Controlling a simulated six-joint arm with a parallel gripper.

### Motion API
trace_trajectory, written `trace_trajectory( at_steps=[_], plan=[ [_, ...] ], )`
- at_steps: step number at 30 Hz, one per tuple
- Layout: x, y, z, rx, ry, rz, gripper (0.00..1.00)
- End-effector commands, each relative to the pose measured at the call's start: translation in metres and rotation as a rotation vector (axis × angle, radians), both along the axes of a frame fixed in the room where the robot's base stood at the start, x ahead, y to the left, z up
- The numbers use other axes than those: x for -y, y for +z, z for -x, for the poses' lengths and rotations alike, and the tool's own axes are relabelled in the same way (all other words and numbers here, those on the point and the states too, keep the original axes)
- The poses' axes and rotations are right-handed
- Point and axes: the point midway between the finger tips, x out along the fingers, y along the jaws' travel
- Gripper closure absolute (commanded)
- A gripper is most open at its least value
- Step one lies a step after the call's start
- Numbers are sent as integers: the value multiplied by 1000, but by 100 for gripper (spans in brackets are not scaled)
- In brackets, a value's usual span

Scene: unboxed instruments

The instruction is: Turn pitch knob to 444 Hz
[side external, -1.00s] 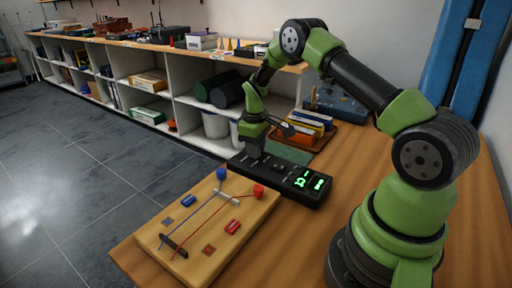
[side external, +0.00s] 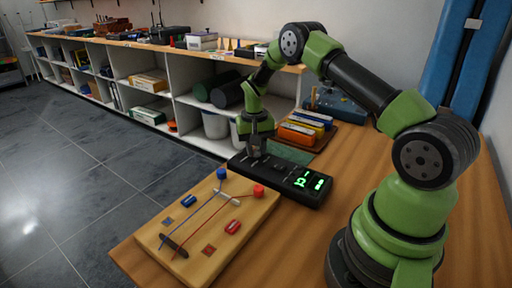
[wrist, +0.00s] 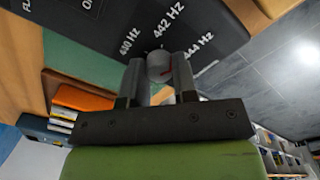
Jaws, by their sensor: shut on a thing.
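The black tuner box (side external: 240,163) lies on the wooden table, with lit green digits at its right end. My gripper (side external: 257,153) points down over its left part. In the wrist view the round grey pitch knob (wrist: 159,66) sits between the two fingers of my gripper (wrist: 159,73), which are shut on it. In the side view my gripper hides the knob.
A wooden board (side external: 205,235) with red and blue parts and cords lies in front of the box. A tray of coloured boxes (side external: 300,132) stands behind it on the right. A green mat (side external: 290,152) lies behind the box. Shelves line the wall.

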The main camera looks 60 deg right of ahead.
Motion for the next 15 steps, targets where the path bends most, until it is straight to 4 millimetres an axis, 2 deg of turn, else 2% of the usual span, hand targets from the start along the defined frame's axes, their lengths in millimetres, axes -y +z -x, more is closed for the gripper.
trace_trajectory(
  at_steps=[6, 15],
  plan=[
    [0, 0, -1, 5, -120, 2, 97],
    [1, 0, -1, 5, -199, 2, 97]
  ],
)
